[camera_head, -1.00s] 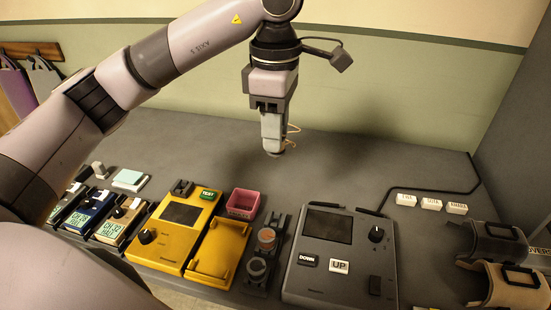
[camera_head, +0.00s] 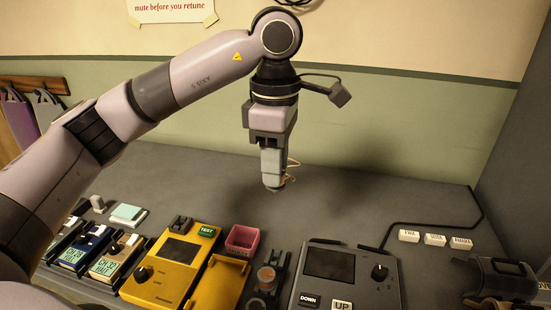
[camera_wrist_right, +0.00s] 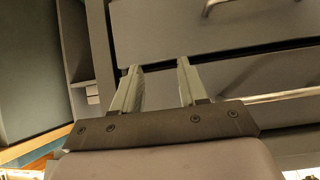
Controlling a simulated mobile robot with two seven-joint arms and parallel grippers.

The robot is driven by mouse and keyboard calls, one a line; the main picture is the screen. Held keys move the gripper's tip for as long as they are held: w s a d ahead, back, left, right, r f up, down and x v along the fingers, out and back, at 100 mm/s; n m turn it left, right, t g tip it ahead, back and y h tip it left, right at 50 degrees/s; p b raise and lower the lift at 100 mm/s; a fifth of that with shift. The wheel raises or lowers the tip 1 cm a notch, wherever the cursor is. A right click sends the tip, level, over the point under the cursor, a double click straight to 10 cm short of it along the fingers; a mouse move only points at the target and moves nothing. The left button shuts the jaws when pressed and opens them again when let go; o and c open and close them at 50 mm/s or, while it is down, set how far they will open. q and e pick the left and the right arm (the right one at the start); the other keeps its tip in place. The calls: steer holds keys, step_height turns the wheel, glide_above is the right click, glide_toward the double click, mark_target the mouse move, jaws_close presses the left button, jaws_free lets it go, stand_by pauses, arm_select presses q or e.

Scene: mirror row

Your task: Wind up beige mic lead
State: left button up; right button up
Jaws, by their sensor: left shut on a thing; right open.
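My left gripper (camera_head: 272,180) hangs above the back of the grey counter, fingers pointing down and closed together. A thin beige lead (camera_head: 291,170) shows at the right side of its fingers, with a small loop sticking out. The rest of the lead is hidden by the fingers. My right gripper (camera_wrist_right: 158,88) shows only in the right wrist view. Its two fingers are apart with nothing between them, in front of a grey drawer front.
Along the counter's front stand a yellow tester (camera_head: 172,266), a pink box (camera_head: 242,240), a grey console (camera_head: 345,272) and several channel packs (camera_head: 109,260). White labelled blocks (camera_head: 434,240) lie at right. The counter's back is mostly clear.

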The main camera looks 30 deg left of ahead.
arm_select(q)
step_height(320, 180, down, 5)
steer(key=b, duration=0.3)
steer(key=shift+f+b, duration=4.15)
steer(key=shift+f, duration=1.45)
arm_select(e)
step_height(320, 180, down, 9)
steer(key=a, duration=0.1)
steer(key=shift+w+a, duration=0.15)
steer(key=shift+w, duration=0.3)
arm_select(q)
steer(key=shift+f, duration=0.15)
arm_select(e)
steer(key=shift+f, duration=0.25)
arm_select(q)
steer(key=shift+f+b, duration=0.8)
steer(key=shift+f, duration=0.2)
arm_select(e)
steer(key=shift+f, duration=0.75)
